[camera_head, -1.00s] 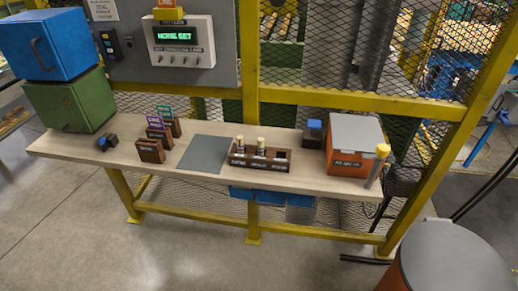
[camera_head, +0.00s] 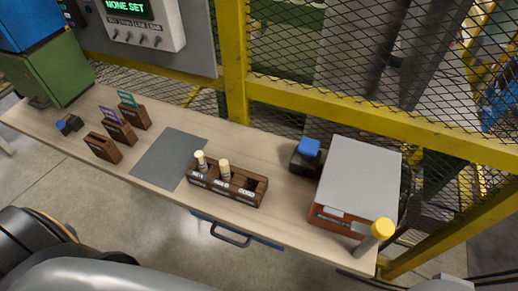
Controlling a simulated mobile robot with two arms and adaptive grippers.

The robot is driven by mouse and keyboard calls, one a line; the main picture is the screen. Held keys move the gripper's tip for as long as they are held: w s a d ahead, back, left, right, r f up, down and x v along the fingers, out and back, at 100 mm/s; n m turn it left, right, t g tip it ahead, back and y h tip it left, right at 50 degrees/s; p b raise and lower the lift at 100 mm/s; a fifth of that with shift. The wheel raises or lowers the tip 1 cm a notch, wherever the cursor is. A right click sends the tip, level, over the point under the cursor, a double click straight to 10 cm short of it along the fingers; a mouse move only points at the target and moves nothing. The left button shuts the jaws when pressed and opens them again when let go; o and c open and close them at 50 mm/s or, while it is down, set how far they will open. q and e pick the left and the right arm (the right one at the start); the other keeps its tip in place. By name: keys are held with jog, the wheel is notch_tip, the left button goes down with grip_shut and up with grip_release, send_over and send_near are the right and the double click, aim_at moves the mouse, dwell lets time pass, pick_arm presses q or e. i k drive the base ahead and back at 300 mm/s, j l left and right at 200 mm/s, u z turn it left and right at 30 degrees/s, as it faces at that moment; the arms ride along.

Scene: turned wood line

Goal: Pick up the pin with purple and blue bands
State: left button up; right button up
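A dark brown wooden rack (camera_head: 228,191) with labelled compartments stands on the workbench, right of a grey mat. Two pale, light-topped pins stand upright in it: one pin (camera_head: 200,162) in the left compartment and another pin (camera_head: 224,169) in the middle one. The right compartment looks empty. Both pins carry dark bands, but the bands are too small for me to tell their colours, so I cannot say which is purple and blue. Neither of my grippers shows in this view.
The grey mat (camera_head: 169,156) is bare. Several brown card holders (camera_head: 118,131) stand left of it. A blue-topped black block (camera_head: 306,155), a grey-lidded orange box (camera_head: 359,178) and a yellow-capped post (camera_head: 375,237) stand at right. Yellow-framed mesh runs behind the bench.

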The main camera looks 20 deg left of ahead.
aim_at(199, 156)
jog(key=j+z, duration=0.1)
jog(key=j, duration=0.45)
jog(key=k+j+z, duration=0.15)
jog(key=j, duration=0.4)
jog(key=k+j+z, duration=0.1)
jog(key=j, duration=0.4)
